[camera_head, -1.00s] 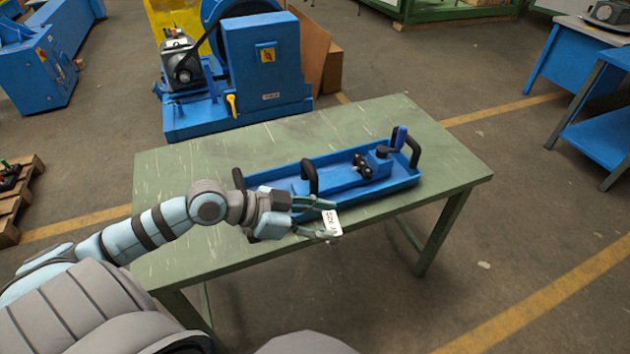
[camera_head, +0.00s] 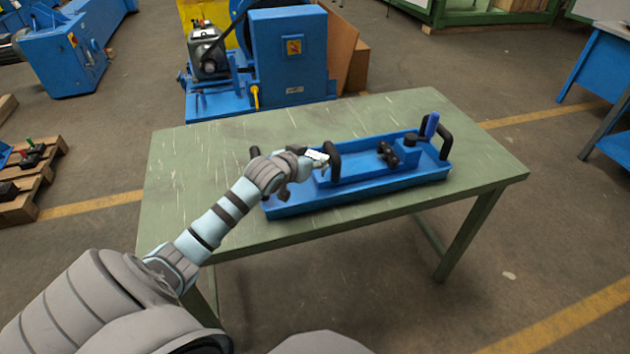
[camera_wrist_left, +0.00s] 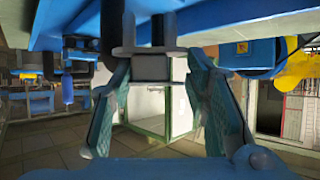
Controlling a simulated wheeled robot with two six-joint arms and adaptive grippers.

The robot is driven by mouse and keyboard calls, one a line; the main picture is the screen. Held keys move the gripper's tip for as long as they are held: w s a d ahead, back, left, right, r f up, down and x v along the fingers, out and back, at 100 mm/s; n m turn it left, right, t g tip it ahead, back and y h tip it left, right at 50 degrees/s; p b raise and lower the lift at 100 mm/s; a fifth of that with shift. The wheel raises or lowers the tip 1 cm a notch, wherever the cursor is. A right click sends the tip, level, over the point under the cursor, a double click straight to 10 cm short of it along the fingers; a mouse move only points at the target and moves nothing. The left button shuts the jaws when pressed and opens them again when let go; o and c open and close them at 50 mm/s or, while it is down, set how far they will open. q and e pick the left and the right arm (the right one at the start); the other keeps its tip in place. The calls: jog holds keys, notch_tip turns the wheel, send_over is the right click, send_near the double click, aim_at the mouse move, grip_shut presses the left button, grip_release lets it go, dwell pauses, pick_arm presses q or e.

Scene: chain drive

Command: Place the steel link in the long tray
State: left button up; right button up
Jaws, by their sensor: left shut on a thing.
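The long blue tray (camera_head: 370,190) lies on the green table, with upright black handles along it. My left gripper (camera_head: 313,163) is over the left part of the tray, beside the middle black handle (camera_head: 334,158). It is shut on a small pale piece, the steel link (camera_head: 317,155), whose white face shows at the fingertips. In the left wrist view the two fingers (camera_wrist_left: 155,70) close on a grey block-like piece (camera_wrist_left: 150,68), with blue surfaces above it. I cannot tell whether the link touches the tray. My right gripper is not in view.
A black clamp-like part and a blue-handled lever (camera_head: 432,124) stand in the right part of the tray. The green table (camera_head: 220,150) is bare around the tray. A blue machine (camera_head: 287,60) stands behind the table.

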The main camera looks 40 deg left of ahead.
pick_arm(q)
notch_tip(320, 180, down, 6)
jog(key=shift+b, duration=0.65)
jog(key=o, duration=1.3)
jog(key=shift+c, duration=0.2)
jog(key=p+v, duration=0.4)
jog(key=v, duration=0.8)
